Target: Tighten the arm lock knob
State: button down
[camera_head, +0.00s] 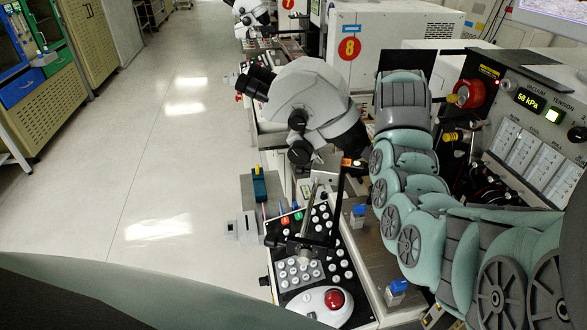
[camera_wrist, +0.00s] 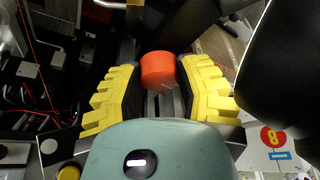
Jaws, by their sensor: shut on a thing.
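The arm lock knob, an orange-red cylinder (camera_wrist: 158,69), sits between the yellow ribbed fingers of my gripper (camera_wrist: 160,78) in the wrist view. The fingers flank it on both sides near their tips, and my gripper is shut on it. The knob's far side and its mount are hidden. In the head view my arm's links rise on the right, and they hide my gripper and its contact with the knob.
A grey microscope (camera_head: 308,95) stands left of my arm. Below it is a button panel with a red button (camera_head: 333,299). A console with a lit display (camera_head: 529,100) stands at right, near a red round knob (camera_head: 468,94). The floor (camera_head: 155,150) at left is clear.

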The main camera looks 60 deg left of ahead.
jog(key=shift+f+m+b, duration=0.1)
jog(key=shift+m+b, duration=0.4)
jog(key=shift+b, duration=0.1)
jog(key=shift+h, duration=0.3)
jog(key=c, duration=0.5)
grip_release()
jog(key=shift+r, duration=0.2)
jog(key=shift+v, duration=3.65)
